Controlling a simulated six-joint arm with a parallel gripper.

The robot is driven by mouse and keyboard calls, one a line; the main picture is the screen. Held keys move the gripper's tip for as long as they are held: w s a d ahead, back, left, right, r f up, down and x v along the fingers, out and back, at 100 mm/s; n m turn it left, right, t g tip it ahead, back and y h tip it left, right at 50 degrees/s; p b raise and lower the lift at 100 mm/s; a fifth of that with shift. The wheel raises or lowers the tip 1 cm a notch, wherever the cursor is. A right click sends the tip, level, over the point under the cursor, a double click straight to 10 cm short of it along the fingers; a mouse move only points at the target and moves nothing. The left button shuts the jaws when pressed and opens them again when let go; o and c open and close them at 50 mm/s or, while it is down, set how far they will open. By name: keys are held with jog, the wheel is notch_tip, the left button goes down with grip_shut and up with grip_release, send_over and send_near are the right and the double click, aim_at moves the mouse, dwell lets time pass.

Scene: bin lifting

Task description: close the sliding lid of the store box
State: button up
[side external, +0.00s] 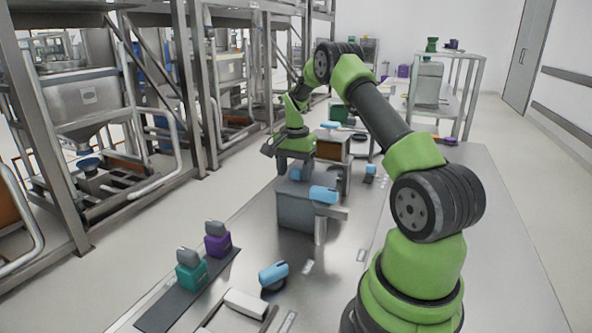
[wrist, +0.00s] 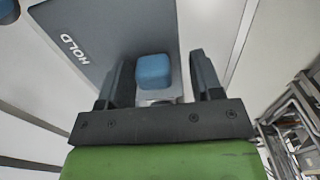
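A grey box (side external: 296,211) stands on the bench below my gripper (side external: 295,166). A blue knob (side external: 296,174) shows just under the fingers. In the wrist view the blue knob (wrist: 153,71) lies between the two fingers of my gripper (wrist: 160,75), with a gap on each side. The gripper is open and points down. The knob is by the edge of a flat grey panel (wrist: 105,38) marked "HOLD". I cannot tell whether this panel is the sliding lid, or how far any lid is open.
A light-blue handle-like piece (side external: 323,194) sits at the box's right front. A brown-sided box (side external: 333,150) stands behind. Teal (side external: 191,272) and purple (side external: 217,240) blocks stand on a dark strip at front left, near another blue piece (side external: 273,273). Bare bench lies between.

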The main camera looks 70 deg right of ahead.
aim_at(295, 168)
notch_tip(295, 168, up, 10)
jog(key=shift+f, duration=0.1)
dwell(0.4)
dwell(0.4)
jog(key=s+a+r+n+t, duration=0.1)
jog(key=a+r+n+t, duration=0.15)
jog(key=a+r, duration=0.45)
jog(key=a+r+n+t, duration=0.1)
jog(key=a+r+n, duration=0.3)
jog(key=a, duration=0.6)
jog(key=s+a+n+t+y, duration=0.2)
jog(key=s+a+n, duration=0.5)
jog(key=s+a, duration=0.6)
jog(key=shift+s+a+f+t, duration=0.4)
jog(key=shift+s+t, duration=0.25)
jog(key=shift+t, duration=0.2)
jog(key=shift+n, duration=0.25)
